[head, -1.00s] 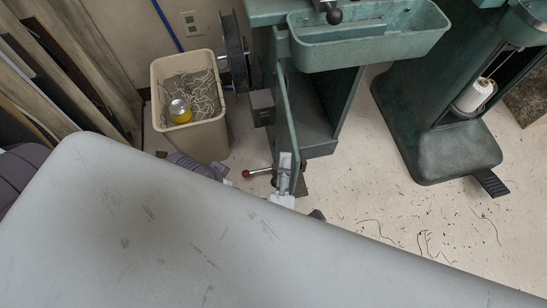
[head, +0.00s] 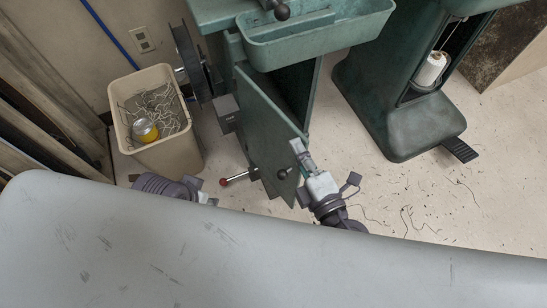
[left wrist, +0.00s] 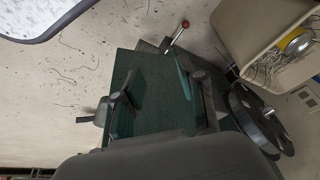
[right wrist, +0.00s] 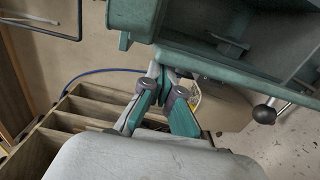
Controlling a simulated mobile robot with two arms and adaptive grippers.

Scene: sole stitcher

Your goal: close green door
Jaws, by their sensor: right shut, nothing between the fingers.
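The green door (head: 265,125) hangs on the green machine's cabinet in the head view. It stands partly open, with a dark gap along its right side. A black knob (head: 282,173) sits low on it. My right gripper (head: 298,148) is at the door's free right edge, fingers shut and empty; I cannot tell if they touch it. Its fingers also show closed together in the right wrist view (right wrist: 166,76). My left gripper is mostly hidden in the head view. In the left wrist view its fingers (left wrist: 162,98) are apart before a green surface, with nothing seen between them.
A red-tipped lever (head: 238,177) sticks out low beside the door. A beige bin (head: 183,150) with scraps stands left of the machine, near a dark wheel (head: 190,62). A green tray (head: 320,40) overhangs the door. Another green machine (head: 400,120) stands right, with open floor between.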

